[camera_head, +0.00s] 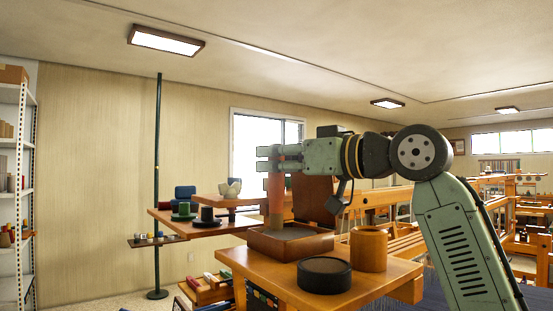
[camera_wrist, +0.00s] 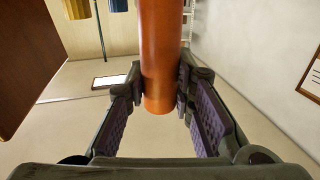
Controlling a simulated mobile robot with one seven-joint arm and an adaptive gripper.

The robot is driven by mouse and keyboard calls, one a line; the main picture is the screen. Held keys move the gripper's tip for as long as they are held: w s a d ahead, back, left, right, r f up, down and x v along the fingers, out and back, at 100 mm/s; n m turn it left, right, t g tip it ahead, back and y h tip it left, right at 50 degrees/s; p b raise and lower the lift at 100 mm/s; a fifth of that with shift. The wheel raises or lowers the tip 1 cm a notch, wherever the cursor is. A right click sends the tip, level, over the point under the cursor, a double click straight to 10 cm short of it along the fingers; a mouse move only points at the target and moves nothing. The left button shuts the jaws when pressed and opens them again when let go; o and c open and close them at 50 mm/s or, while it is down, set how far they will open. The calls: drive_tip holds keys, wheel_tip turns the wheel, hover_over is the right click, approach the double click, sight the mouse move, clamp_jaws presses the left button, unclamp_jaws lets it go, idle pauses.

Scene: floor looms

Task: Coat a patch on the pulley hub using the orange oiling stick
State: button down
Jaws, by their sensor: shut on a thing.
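My gripper (camera_head: 277,158) is shut on the upper part of the orange oiling stick (camera_head: 276,190), which hangs upright. In the wrist view, the stick (camera_wrist: 161,50) stands between the purple-padded fingers of the gripper (camera_wrist: 160,88). The stick's tan lower end reaches down to a shallow wooden tray (camera_head: 312,245) on the near table; whether it touches the tray's inside is unclear. A dark round piece (camera_head: 324,276) lies in front of the tray and a wooden cylinder (camera_head: 369,250) stands to its right. I cannot tell which is the pulley hub.
The wooden table (camera_head: 385,282) has a little free top around these pieces. A dark brown board (camera_head: 314,199) rises behind the tray. A side shelf (camera_head: 185,230) with spools stands left, by a green pole (camera_head: 157,190). Wooden looms (camera_head: 480,190) fill the right.

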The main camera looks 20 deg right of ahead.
drive_tip(key=shift+f, duration=0.45)
drive_tip(key=shift+d, duration=0.1)
